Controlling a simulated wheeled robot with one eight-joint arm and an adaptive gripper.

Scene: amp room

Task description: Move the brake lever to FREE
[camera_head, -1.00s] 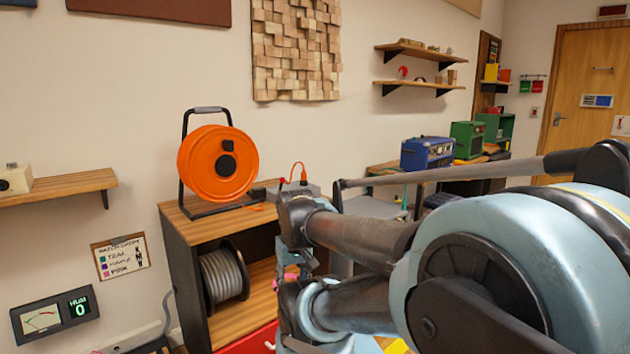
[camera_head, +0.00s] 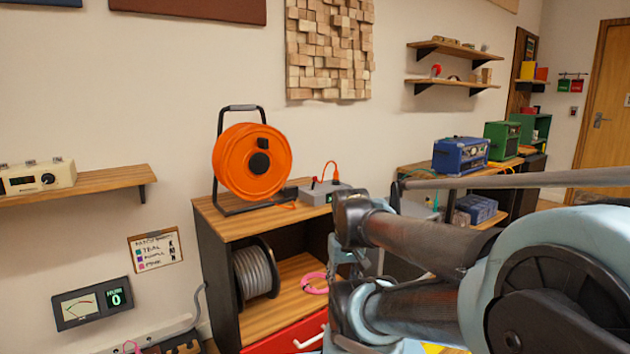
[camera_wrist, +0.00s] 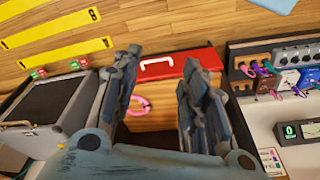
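An orange cable reel (camera_head: 252,160) stands in a black frame on top of a wooden cabinet (camera_head: 300,213). A dark block and a dark knob show on its face. I cannot make out a brake lever or a FREE mark in either view. My gripper is open in the wrist view (camera_wrist: 160,63), its two blue-grey fingers wide apart with nothing between the tips. Beyond them lie a pink ring (camera_wrist: 138,106) and a red drawer front (camera_wrist: 165,67). In the head view my arm hides most of the gripper, to the right of the reel.
A grey box (camera_head: 325,193) with an orange cable sits right of the reel. A grey cable spool (camera_head: 255,272) is in the cabinet. A wall shelf (camera_head: 80,192) and a meter (camera_head: 91,303) are at left. A blue amp (camera_head: 461,154) stands on the bench at right.

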